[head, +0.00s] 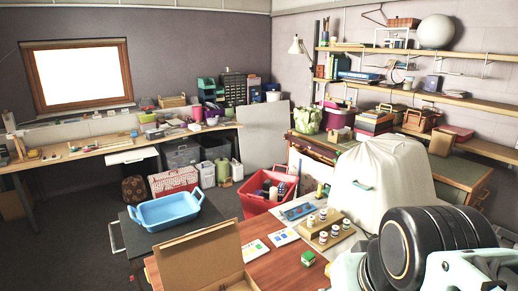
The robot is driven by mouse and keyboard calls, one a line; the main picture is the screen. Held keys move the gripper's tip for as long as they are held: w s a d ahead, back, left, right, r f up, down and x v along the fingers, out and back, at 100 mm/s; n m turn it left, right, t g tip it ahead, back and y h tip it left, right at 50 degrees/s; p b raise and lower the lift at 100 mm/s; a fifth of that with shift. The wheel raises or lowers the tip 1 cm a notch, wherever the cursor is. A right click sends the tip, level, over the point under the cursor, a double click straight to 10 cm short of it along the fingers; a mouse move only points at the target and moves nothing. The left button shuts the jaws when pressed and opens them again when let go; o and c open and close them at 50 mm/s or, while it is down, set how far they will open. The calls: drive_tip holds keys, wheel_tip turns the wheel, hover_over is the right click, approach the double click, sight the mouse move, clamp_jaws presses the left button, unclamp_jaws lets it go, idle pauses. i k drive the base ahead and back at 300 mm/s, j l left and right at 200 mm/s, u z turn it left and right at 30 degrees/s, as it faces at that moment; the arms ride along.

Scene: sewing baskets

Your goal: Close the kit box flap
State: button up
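The kit box is most likely the brown cardboard box (200,257) at the bottom of the head view, on the reddish wooden table. A broad cardboard panel stands raised at its back, and the box looks open. Its near part is cut off by the lower picture edge, so I cannot see all of its inside or its front. My arm's dark rounded links and pale parts fill the lower right corner, to the right of the box and apart from it. My gripper's fingers do not show.
On the wooden table (285,262) lie printed cards (285,237), a small green block (308,258) and a wooden rack (325,228) of small jars. A white covered machine (383,170) stands behind. A blue tub (165,211) sits on a dark surface behind the box.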

sight(196, 260)
drive_tip(key=j+u, duration=0.15)
drive_tip(key=u, duration=1.7)
drive_tip(key=i+j+u, duration=0.15)
drive_tip(key=j, duration=0.25)
drive_tip(key=j+u, duration=0.1)
drive_tip(key=j, duration=0.35)
drive_tip(key=i+j+u, duration=0.2)
drive_tip(key=i+j, duration=0.4)
drive_tip(key=i+j+z, duration=0.1)
drive_tip(key=i+z, duration=0.25)
drive_tip(key=i+j+z, duration=0.35)
drive_tip(key=i+z, duration=0.5)
drive_tip(key=z, duration=0.2)
drive_tip(key=i+z, duration=0.2)
drive_tip(key=z, duration=0.2)
drive_tip(key=i+z, duration=0.25)
drive_tip(key=z, duration=0.25)
drive_tip(key=i+j+z, duration=0.15)
drive_tip(key=z, duration=0.35)
drive_tip(key=i+j+z, duration=0.25)
drive_tip(key=z, duration=0.25)
drive_tip(key=i+j+z, duration=0.1)
drive_tip(key=j+z, duration=0.2)
drive_tip(key=z, duration=0.2)
